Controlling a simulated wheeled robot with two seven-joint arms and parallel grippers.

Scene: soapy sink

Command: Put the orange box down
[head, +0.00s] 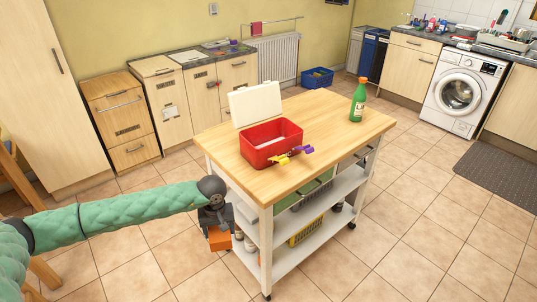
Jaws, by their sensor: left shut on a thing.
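My left gripper (217,224) comes in from the left on the green arm. It points down and is shut on the orange box (220,239). The box hangs beside the near left corner of the kitchen trolley (225,160), below the level of its wooden top and over the tiled floor. The gripper's dark body hides the upper part of the box. I cannot tell whether the box touches the trolley. My right gripper is not in view.
On the trolley top stand a red box with its white lid open (270,142), yellow and purple items (290,156) beside it, and a green bottle (358,101). The top's left end and near right part are bare. Lower shelves hold a yellow basket (305,231) and jars.

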